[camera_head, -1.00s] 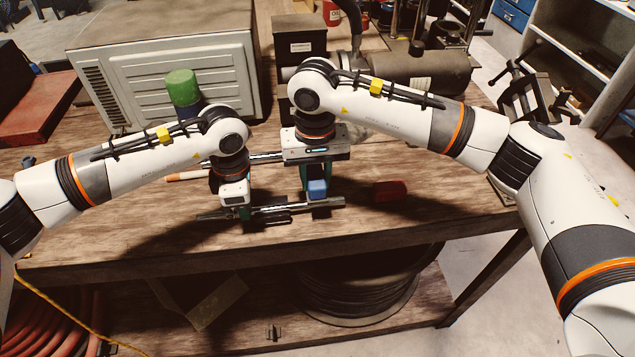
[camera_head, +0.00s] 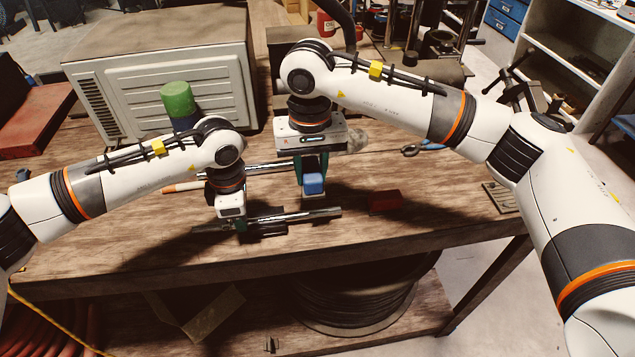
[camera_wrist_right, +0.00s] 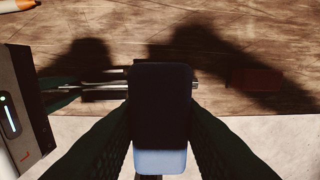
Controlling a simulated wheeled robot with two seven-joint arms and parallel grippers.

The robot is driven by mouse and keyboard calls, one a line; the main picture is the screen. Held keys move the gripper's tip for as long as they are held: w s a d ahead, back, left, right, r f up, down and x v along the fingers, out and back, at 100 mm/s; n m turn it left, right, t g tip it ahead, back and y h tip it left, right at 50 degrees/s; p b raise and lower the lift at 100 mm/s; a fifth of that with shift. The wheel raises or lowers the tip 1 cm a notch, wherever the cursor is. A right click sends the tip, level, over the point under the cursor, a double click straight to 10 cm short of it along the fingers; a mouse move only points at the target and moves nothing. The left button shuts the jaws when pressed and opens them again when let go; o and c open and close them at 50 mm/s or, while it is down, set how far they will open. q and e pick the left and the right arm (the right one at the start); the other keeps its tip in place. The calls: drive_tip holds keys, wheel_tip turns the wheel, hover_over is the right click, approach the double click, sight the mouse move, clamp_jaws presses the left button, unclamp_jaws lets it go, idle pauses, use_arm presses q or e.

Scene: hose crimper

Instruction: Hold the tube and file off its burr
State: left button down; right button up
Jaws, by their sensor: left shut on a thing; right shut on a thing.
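A shiny metal tube (camera_head: 316,213) runs left to right near the table's front edge. My left gripper (camera_head: 240,223) is shut on its left part. My right gripper (camera_head: 313,178) is shut on a blue-ended block-like tool (camera_head: 314,185), above and apart from the tube in the head view. In the right wrist view this tool (camera_wrist_right: 160,161) sits between both fingers, dark above and blue at its lower end. It hides part of the tube, whose right end (camera_wrist_right: 194,89) shows beside it. I cannot make out a file surface or a burr.
A red block (camera_head: 385,202) lies to the tube's right. A second metal rod (camera_head: 272,168) lies behind the grippers, and an orange-and-white stick (camera_head: 182,187) to the left. A green-topped container (camera_head: 178,98) stands behind my left arm. Open tabletop lies right of the red block.

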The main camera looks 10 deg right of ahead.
use_arm(q)
drive_tip(key=c, duration=1.3)
unclamp_jaws()
wheel_tip(320, 180, up, 12)
